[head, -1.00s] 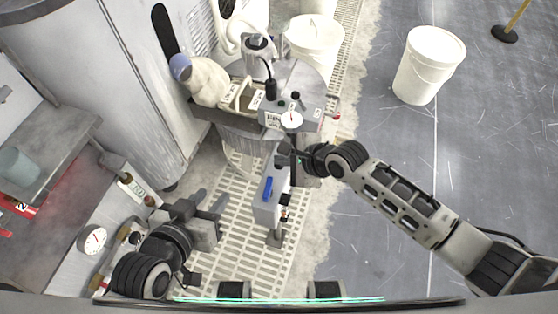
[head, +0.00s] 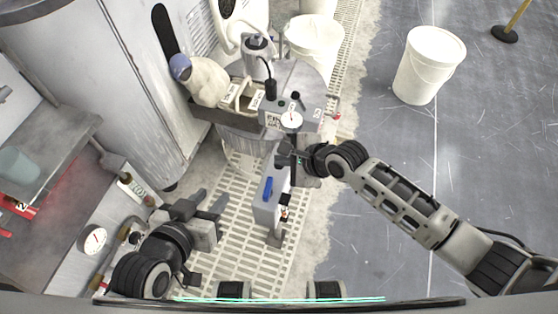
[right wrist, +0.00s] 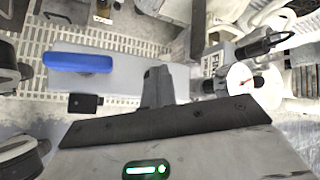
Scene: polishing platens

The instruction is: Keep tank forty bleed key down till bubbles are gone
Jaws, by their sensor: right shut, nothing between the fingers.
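A grey tank unit (head: 292,73) with a round white dial (head: 291,120) and a partly readable label stands at the upper middle. The dial also shows at the right of the right wrist view (right wrist: 240,86). A black upright knob (head: 271,89) stands on the unit; I cannot tell whether it is the bleed key. My right gripper (head: 284,154) is shut and empty, just below the dial and above a grey box (head: 266,212) with a blue bar (head: 268,188). I cannot tell whether it touches anything. My left gripper (head: 207,209) is open and empty, left of the box. No bubbles are discernible.
A white bucket (head: 430,66) stands on the grey floor at the right, another (head: 314,38) behind the tank unit. A bench with a dial (head: 94,240) lies at the left. A pale sack-like shape (head: 208,82) sits beside the unit.

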